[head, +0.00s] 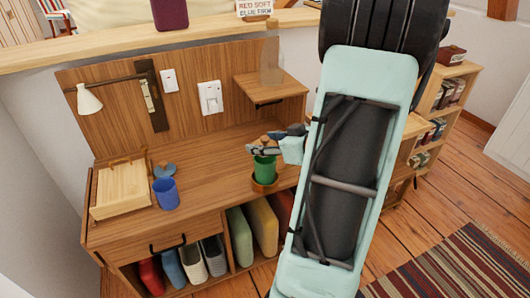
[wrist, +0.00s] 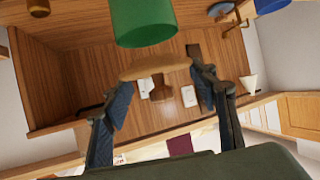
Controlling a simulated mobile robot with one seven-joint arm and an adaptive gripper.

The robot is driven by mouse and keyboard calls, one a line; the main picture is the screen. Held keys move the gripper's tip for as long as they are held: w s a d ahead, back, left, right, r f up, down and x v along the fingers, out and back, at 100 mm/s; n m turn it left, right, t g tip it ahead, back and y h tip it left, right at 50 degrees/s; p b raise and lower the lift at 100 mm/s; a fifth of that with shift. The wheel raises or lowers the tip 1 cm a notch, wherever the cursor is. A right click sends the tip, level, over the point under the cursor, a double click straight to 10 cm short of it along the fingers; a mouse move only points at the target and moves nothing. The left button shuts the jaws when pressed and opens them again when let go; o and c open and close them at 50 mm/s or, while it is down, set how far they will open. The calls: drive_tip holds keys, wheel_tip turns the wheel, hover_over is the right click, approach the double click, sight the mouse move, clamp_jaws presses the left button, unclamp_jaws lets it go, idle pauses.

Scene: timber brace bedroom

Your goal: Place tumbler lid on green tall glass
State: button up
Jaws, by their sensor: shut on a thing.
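The green tall glass (head: 264,170) stands upright near the right end of the wooden desk, on a round wooden coaster (head: 264,187). It also shows at the top of the wrist view (wrist: 143,20). The tumbler lid, a tan disc with a knob (wrist: 157,69), is between my gripper's fingers (wrist: 160,78). My gripper (head: 266,147) is shut on the lid just above the glass rim in the head view. The lid (head: 266,141) is partly hidden there by the fingers. I cannot tell whether lid and rim touch.
A blue cup (head: 165,195) with a blue lid (head: 164,170) behind it and a wooden box (head: 122,190) stand at the desk's left. A small wall shelf (head: 270,88) juts out behind the glass. A white lamp (head: 88,101) hangs at left. The desk middle is clear.

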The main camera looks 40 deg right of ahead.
drive_tip(key=shift+f, duration=1.2)
drive_tip(key=shift+f+b, duration=0.35)
drive_tip(key=shift+f, duration=0.05)
drive_tip(key=o, duration=1.1)
drive_tip(key=shift+s, duration=0.1)
drive_tip(key=shift+c, duration=0.2)
drive_tip(key=shift+r, duration=0.2)
drive_tip(key=p+v, duration=0.3)
drive_tip(key=v, duration=0.9)
drive_tip(key=shift+r+p, duration=0.2)
drive_tip(key=shift+p, duration=0.2)
